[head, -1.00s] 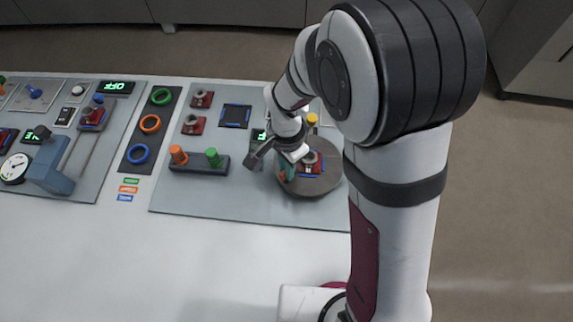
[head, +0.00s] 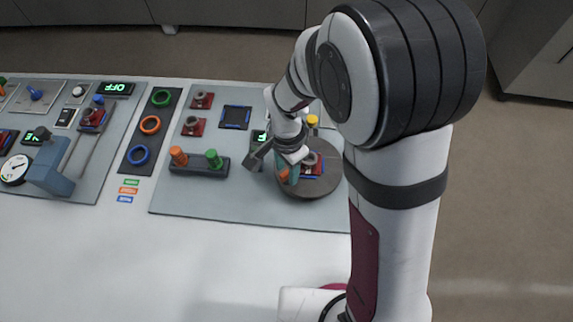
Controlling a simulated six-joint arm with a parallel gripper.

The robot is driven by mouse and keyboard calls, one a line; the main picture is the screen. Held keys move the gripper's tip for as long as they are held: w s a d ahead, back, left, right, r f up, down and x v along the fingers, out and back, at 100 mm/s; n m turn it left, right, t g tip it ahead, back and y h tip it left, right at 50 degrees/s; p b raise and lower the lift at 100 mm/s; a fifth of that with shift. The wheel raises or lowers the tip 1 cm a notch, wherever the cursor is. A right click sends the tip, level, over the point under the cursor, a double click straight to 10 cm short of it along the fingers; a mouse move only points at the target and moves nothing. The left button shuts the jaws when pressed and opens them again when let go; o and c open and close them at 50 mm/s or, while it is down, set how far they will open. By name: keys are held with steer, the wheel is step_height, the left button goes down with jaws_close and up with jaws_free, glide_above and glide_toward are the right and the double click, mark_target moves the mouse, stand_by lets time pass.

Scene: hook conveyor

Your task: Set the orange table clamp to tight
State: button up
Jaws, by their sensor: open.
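A small orange part (head: 284,177), which looks like the table clamp, shows at the left edge of the round grey turntable (head: 322,187). My gripper (head: 276,170) is open over the left side of the turntable, with its grey finger to the left and a teal part to the right. The orange part shows close to the teal part; whether they touch I cannot tell. My wrist and gripper partly hide the clamp, so its setting cannot be read. A red block with a grey round part (head: 313,164) sits on the turntable, right of my gripper.
Left of my gripper stands a dark base with an orange peg (head: 178,156) and a green peg (head: 213,158). Red blocks (head: 193,126) and a blue-edged square (head: 235,117) lie behind it. A yellow knob (head: 312,120) is behind the turntable. The front white table is clear.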

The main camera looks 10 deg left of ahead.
mark_target(287, 173)
step_height(287, 173, up, 16)
steer(key=shift+f, duration=0.1)
steer(key=s+d+n+y, duration=0.1)
steer(key=s+d, duration=0.4)
steer(key=s, duration=0.3)
steer(key=s+d+f+n, duration=0.1)
steer(key=s+d+n, duration=0.1)
steer(key=s+d, duration=0.3)
steer(key=s, duration=0.4)
steer(key=shift+s+f+n+y, duration=0.15)
steer(key=shift+f+n+y, duration=0.15)
steer(key=shift+y, duration=0.1)
